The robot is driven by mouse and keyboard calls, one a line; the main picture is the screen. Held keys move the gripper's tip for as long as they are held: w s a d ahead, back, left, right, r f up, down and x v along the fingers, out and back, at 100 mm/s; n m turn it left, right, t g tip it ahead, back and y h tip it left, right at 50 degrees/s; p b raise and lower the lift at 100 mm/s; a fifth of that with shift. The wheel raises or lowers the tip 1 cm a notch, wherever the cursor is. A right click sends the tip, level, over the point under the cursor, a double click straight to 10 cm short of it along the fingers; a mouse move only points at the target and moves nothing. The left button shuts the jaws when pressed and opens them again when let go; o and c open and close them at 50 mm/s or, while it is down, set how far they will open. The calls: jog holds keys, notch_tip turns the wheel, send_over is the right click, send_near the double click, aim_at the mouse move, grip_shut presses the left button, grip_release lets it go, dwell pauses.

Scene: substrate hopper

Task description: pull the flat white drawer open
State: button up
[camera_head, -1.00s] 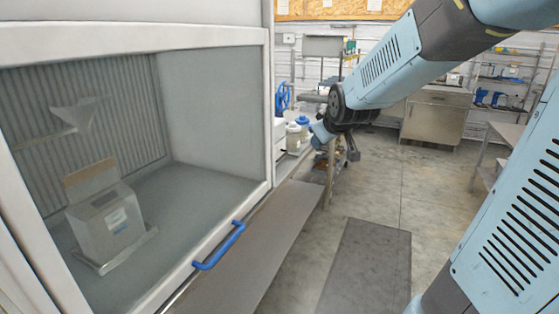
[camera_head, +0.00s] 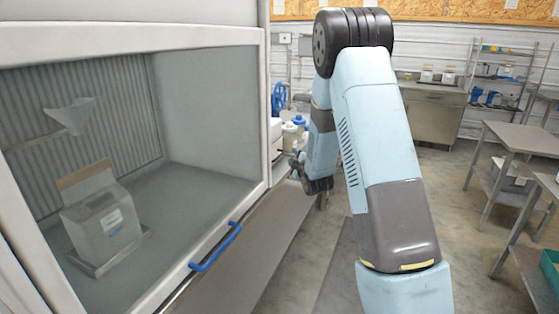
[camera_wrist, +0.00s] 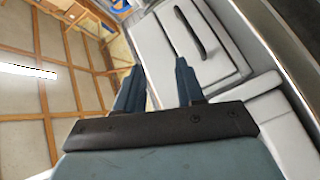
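The white drawer front (camera_wrist: 215,66) with a dark bar handle (camera_wrist: 190,32) is at the upper right of the wrist view. It appears shut. My gripper (camera_wrist: 159,64) shows there with its two blue fingers apart and nothing between them. The fingers point toward the drawer's side of the picture, with the handle beyond and right of the right fingertip. In the head view, a white unit (camera_head: 277,136) stands past the hood's right edge, partly hidden. My gripper (camera_head: 295,164) is close to it, small and dark, and its fingers are hard to make out there.
White containers with blue lids (camera_head: 298,124) stand beside the white unit. A grey bench (camera_head: 250,245) runs along the hood. Steel tables (camera_head: 515,137) stand at right.

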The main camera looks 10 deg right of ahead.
notch_tip(320, 180, down, 9)
jog(key=n+t+y, duration=0.2)
jog(key=n, duration=0.2)
jog(key=x, duration=1.4)
jog(key=shift+w+a+r, duration=0.2)
jog(key=shift+w+a, duration=0.05)
grip_shut()
